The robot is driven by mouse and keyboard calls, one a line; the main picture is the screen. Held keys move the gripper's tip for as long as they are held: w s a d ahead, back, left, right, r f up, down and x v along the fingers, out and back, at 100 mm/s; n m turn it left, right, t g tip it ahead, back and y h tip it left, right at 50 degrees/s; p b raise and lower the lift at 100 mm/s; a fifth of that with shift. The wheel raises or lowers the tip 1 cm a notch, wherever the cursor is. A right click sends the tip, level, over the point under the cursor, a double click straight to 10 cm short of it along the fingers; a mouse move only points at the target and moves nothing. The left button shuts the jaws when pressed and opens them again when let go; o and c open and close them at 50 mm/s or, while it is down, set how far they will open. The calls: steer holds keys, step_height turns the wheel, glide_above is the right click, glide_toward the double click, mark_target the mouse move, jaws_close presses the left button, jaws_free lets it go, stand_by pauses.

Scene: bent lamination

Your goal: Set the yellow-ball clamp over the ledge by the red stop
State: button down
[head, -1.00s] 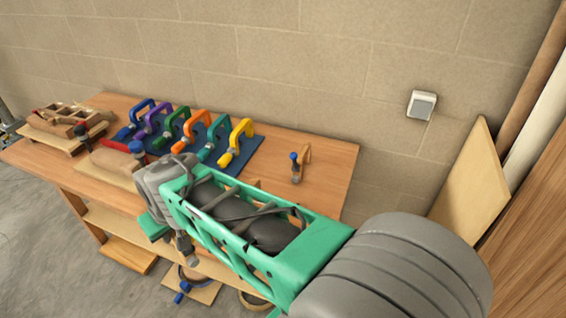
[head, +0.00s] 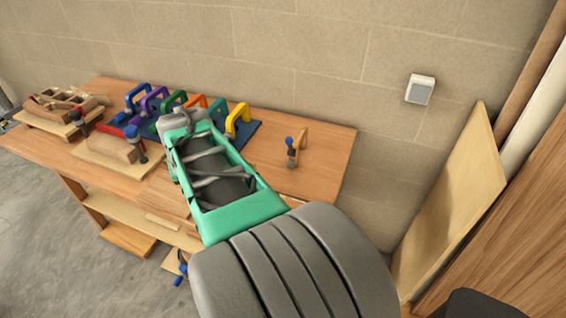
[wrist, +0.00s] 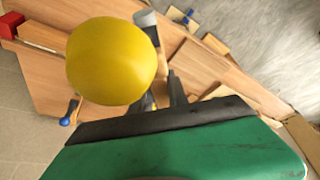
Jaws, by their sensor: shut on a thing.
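The yellow ball (wrist: 111,61) of the clamp is large and close in the wrist view. A grey cylindrical part (wrist: 147,22) shows just behind it. My gripper (wrist: 164,92) is shut on this clamp; its dark fingers show beside the ball, which hides much of the clamp and grip. In the head view my arm hides the gripper and held clamp. A red piece, probably the red stop (wrist: 12,25), is at the wrist view's upper left, beside a wooden edge. A red piece also shows in the head view (head: 119,118), behind a wooden block. I cannot tell the ledge clearly.
Several coloured clamps, the yellow one (head: 238,120) rightmost, stand on a blue mat (head: 250,133). Another small clamp (head: 292,152) stands right on the table. The table's right end (head: 330,155) is clear.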

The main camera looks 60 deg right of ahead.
steer(key=s+d+f+m+g+h+b, duration=0.1)
steer(key=s+d+m, duration=0.7)
steer(key=s+d, duration=0.8)
steer(key=shift+s+d+f+m+g+h+b, duration=0.35)
steer(key=shift+s+f+g+b, duration=0.35)
steer(key=shift+s, duration=1.05)
steer(key=shift+a, duration=0.1)
steer(key=shift+a+f+b, duration=0.1)
steer(key=shift+f+b, duration=0.2)
steer(key=shift+b, duration=0.1)
steer(key=shift+f, duration=0.1)
steer(key=shift+f+b, duration=1.95)
steer(key=shift+f, duration=0.3)
steer(key=shift+f, duration=0.15)
steer(key=shift+f+b, duration=1.55)
steer(key=shift+f, duration=0.15)
